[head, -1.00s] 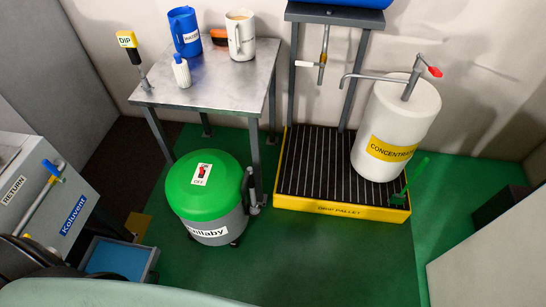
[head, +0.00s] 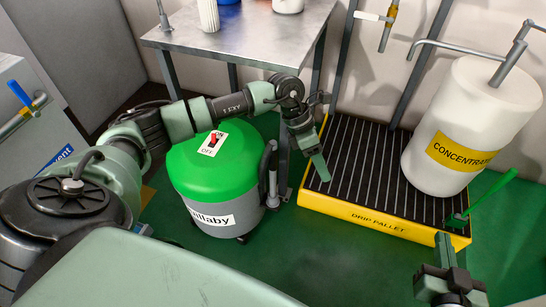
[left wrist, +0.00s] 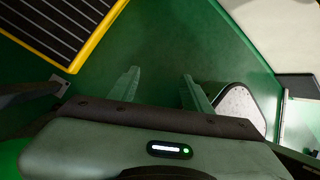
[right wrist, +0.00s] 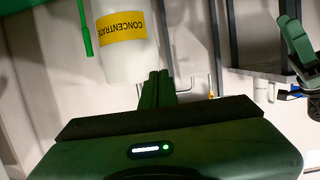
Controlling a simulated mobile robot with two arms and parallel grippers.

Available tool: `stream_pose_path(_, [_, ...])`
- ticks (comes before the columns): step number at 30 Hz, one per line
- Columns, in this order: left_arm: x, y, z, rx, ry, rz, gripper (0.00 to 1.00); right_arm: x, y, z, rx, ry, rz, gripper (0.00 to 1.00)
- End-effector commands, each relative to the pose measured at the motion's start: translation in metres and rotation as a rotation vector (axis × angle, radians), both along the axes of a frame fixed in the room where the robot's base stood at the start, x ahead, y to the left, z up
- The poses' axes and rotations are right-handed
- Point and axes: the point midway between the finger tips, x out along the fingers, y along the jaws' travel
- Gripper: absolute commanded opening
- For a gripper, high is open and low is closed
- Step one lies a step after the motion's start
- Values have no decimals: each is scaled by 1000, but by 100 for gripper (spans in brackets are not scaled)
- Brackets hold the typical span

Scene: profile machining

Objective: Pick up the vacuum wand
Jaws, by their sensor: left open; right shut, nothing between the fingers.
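The vacuum (head: 210,175) has a green lid and a grey body and stands on the floor. What looks like its wand, a dark tube with a grey metal end (head: 272,185), stands upright at the vacuum's right side. My left gripper (head: 318,165) is right of the wand and apart from it, pointing down over the drip pallet's left edge. In the left wrist view its two fingers (left wrist: 160,90) are spread, with only green floor between them. My right gripper (head: 445,250) is at the lower right, shut and empty; its fingers are together in the right wrist view (right wrist: 157,88).
A metal table (head: 250,38) stands behind the vacuum, with a leg close to the wand. Green floor is open in front of the pallet.

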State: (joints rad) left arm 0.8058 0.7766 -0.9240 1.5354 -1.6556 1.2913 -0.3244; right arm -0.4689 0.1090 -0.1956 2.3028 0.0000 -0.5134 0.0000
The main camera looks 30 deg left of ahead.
Motion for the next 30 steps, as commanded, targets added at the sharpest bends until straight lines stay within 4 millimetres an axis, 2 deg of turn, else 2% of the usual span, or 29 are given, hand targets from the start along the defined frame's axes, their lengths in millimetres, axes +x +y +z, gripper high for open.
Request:
stream_pose_path(1, [4,37,-6,141,-16,-36,49,-1,1,10,12,-49,2,0])
stream_pose_path(3, [4,81,-5,305,-13,-72,49,-3,2,30,25,-103,4,0])
stream_pose_path(6, [3,122,2,456,-2,-90,49,-5,2,48,37,-151,6,0])
stream_pose_path(9, [1,141,2,523,8,-96,49,-6,3,62,50,-200,9,0])
stream_pose_path(15, [0,143,-15,534,10,-98,49,-4,7,88,81,-321,16,0])
stream_pose_path(21, [-1,143,-26,531,12,-98,49,-5,9,103,103,-404,21,0])
stream_pose_path(30, [-5,145,-60,529,11,-97,49,-21,12,157,184,-700,37,0])
